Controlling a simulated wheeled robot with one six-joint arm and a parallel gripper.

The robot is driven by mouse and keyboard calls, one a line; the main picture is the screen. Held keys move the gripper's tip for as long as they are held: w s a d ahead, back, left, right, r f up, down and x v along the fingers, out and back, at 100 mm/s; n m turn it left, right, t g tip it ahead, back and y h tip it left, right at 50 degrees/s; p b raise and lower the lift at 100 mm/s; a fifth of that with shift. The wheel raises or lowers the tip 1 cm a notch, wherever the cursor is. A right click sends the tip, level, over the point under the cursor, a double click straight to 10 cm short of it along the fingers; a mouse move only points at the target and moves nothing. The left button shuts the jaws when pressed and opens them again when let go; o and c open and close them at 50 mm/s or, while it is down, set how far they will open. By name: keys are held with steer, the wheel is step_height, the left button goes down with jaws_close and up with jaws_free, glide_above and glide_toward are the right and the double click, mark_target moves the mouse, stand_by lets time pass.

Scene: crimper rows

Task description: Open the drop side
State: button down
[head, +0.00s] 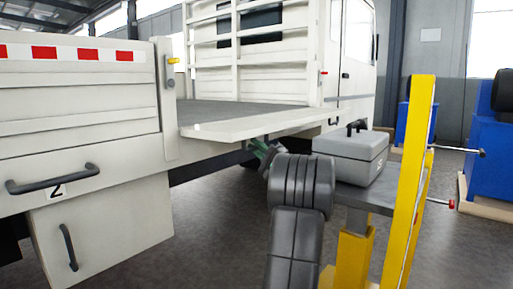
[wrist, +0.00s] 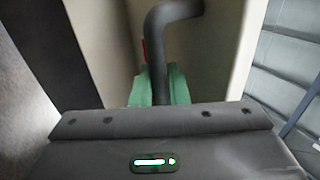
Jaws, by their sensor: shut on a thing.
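The drop side (head: 255,123) is a cream panel on the truck's side. It is folded outward and lies nearly level beside the grey load bed (head: 235,107). In the wrist view its pale face (wrist: 215,50) fills the middle, with a dark curved handle (wrist: 172,15). My gripper (head: 262,150) is below the panel's outer edge; its green fingers (wrist: 158,85) are shut on the handle. A yellow-tipped latch (head: 172,61) is on the left post and a red-tipped latch (head: 323,72) on the right. The handle is hidden in the head view.
Another side panel (head: 80,105) stands upright at left, with a handle marked 2. A locker (head: 105,215) hangs below it. At right, a grey case (head: 352,155) sits on a grey-topped stand beside a yellow post (head: 415,150). Blue machines stand behind.

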steer(key=shift+r, duration=0.1)
steer(key=c, duration=1.5)
jaws_free()
steer(key=shift+a, duration=0.1)
steer(key=shift+o, duration=0.2)
steer(key=p+v, duration=0.2)
steer(key=v, duration=1.2)
steer(key=shift+w+a, duration=0.1)
steer(key=shift+w, duration=0.05)
steer(key=b+x, duration=0.1)
steer(key=x, duration=1.1)
steer(key=shift+w+a+r+b, duration=0.2)
steer(key=shift+w+r+b, duration=0.05)
steer(key=shift+b, duration=0.15)
